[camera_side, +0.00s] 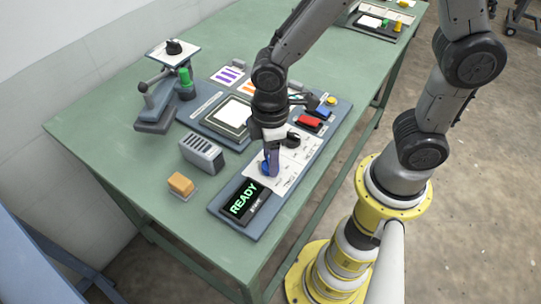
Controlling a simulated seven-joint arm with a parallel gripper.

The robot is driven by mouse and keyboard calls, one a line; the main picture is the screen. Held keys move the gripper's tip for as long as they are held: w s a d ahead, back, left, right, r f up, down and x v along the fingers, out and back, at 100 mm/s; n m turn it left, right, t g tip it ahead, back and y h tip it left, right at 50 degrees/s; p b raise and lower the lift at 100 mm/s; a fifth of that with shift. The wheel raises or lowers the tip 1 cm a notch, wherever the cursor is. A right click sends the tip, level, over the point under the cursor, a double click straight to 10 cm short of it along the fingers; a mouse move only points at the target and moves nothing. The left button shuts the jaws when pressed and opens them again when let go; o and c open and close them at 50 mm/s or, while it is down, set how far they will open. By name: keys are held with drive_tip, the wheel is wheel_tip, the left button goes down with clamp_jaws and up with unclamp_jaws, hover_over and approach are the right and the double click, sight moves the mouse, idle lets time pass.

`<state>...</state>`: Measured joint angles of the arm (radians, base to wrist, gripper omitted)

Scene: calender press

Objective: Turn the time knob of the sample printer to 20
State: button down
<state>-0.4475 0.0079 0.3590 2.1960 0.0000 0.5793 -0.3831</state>
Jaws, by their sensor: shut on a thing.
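The sample printer (228,207) is a blue-grey panel on the green table, with a white control plate (290,177) and a black display (245,203) that reads READY in green. My gripper (269,168) points down over the control plate and is shut on a blue knob (264,167), which is mostly hidden by the fingers. A black knob (293,140) stands just behind and to the right of the gripper. The printed scale marks and labels are too small to read, so the knob's setting cannot be told.
A red block (309,123) and a blue block (323,112) sit at the panel's far end, near a yellow button (331,101). A grey slotted box (202,154), an orange block (180,184) and a lever press (160,100) stand to the left. The table's front-left area is clear.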

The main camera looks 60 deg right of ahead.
drive_tip(key=n, duration=0.4)
drive_tip(key=shift+n, duration=2.1)
drive_tip(key=shift+c, duration=1.6)
unclamp_jaws()
drive_tip(key=shift+r, duration=0.1)
wheel_tip(320, 180, up, 14)
